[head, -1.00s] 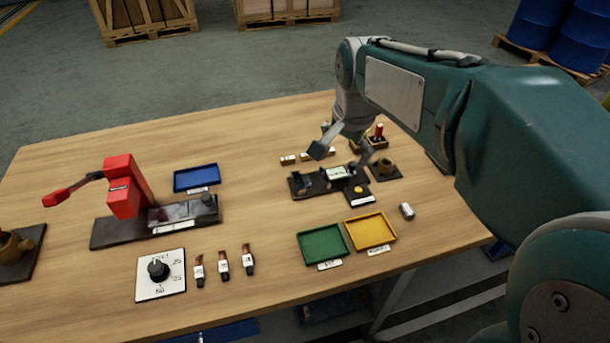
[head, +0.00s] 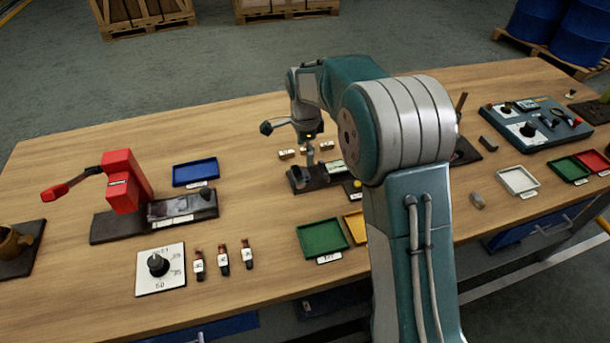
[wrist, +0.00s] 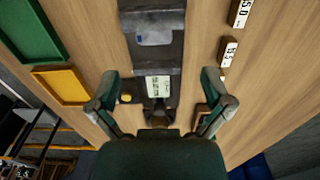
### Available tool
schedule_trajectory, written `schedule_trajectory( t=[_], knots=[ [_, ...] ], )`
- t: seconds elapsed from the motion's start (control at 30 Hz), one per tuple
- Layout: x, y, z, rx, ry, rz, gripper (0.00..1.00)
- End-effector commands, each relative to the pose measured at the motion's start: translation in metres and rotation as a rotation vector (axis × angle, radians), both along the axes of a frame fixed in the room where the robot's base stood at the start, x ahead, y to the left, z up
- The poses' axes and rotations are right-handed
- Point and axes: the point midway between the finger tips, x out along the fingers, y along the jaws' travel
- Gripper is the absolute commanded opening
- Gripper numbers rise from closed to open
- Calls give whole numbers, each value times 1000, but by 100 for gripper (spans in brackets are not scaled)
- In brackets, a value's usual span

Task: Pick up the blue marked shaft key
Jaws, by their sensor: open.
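I cannot surely single out the blue marked shaft key. A small bluish patch (wrist: 152,38) shows on the dark fixture (wrist: 172,55) in the wrist view. Small brass-coloured blocks with white labels (head: 286,154) lie in a row behind the fixture; two labelled blocks (wrist: 239,12) also show at right in the wrist view. My gripper (wrist: 160,84) is open, its fingers spread either side of the fixture's near part, with nothing seen between them. In the head view my gripper (head: 309,158) hangs over the fixture, partly hiding it.
A green tray (head: 322,237) and a yellow tray (head: 353,224), partly hidden by my arm, lie in front of the fixture. A blue tray (head: 195,174) and a red press (head: 124,183) stand left. A white tray (head: 518,181) lies right. Bare wood lies between the blue tray and fixture.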

Motion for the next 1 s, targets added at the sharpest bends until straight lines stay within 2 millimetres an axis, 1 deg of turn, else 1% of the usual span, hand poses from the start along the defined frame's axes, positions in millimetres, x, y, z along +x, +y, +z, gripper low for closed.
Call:
schedule_trajectory(
  t=[0.03,0.27,0.4,0.5,0.6,0.8,0.83,0.87,0.9,0.97,1.0],
  knots=[
    [0,0,-8,0,2,0,100],
    [-3,0,-27,0,1,1,100],
    [-7,0,-50,-1,3,2,100],
    [-7,0,-63,0,2,2,100],
    [-6,0,-69,0,-1,2,100],
    [-6,0,-69,0,-2,2,100],
    [-6,0,-69,0,-2,2,96],
    [-6,0,-69,0,-2,2,82],
    [-6,0,-69,0,-1,2,64],
    [-6,0,-69,0,-1,2,38],
    [-6,0,-69,0,-1,2,20]
  ],
)
